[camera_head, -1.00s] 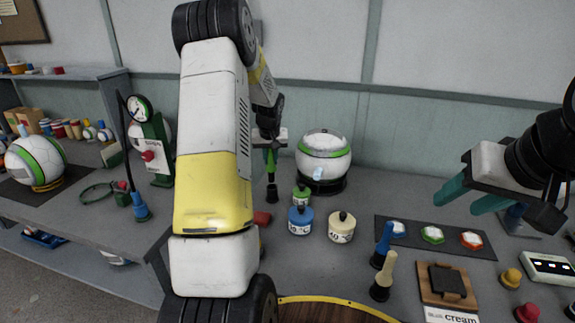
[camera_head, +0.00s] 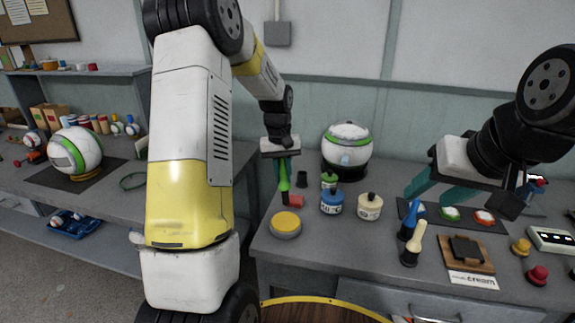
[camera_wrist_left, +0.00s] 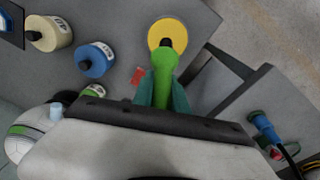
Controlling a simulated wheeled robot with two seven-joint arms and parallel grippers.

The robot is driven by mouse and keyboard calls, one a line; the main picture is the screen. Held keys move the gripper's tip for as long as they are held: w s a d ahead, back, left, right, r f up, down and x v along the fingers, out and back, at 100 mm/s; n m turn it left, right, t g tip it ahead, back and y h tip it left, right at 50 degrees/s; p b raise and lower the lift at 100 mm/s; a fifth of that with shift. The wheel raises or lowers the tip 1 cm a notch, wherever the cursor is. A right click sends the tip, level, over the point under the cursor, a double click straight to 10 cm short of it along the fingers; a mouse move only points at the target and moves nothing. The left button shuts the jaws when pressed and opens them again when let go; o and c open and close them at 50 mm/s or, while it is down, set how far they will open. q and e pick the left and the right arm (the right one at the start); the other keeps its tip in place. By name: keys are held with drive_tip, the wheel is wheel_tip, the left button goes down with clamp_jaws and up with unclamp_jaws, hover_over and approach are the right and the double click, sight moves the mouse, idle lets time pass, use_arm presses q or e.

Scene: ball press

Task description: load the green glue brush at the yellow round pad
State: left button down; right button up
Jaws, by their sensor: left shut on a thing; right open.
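My left gripper (camera_head: 284,166) is shut on the green glue brush (camera_head: 284,182), which points downward. The yellow round pad (camera_head: 286,222) lies near the front left edge of the bench, below and in front of the brush. In the left wrist view the brush (camera_wrist_left: 163,75) runs from the fingers toward the yellow pad (camera_wrist_left: 160,24), and its dark tip overlaps the pad in the picture. Whether the tip touches the pad I cannot tell. My right gripper (camera_head: 438,190) is open and empty over the right side of the bench.
The blue pot (camera_head: 331,203), cream pot (camera_head: 369,208) and green pot (camera_head: 328,181) stand to the right. Blue (camera_head: 412,221) and cream (camera_head: 414,245) brushes stand farther right.

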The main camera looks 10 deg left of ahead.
use_arm(q)
drive_tip(key=shift+f, duration=2.85)
drive_tip(key=shift+f, duration=0.65)
wheel_tip(320, 180, up, 7)
idle(0.7)
idle(0.5)
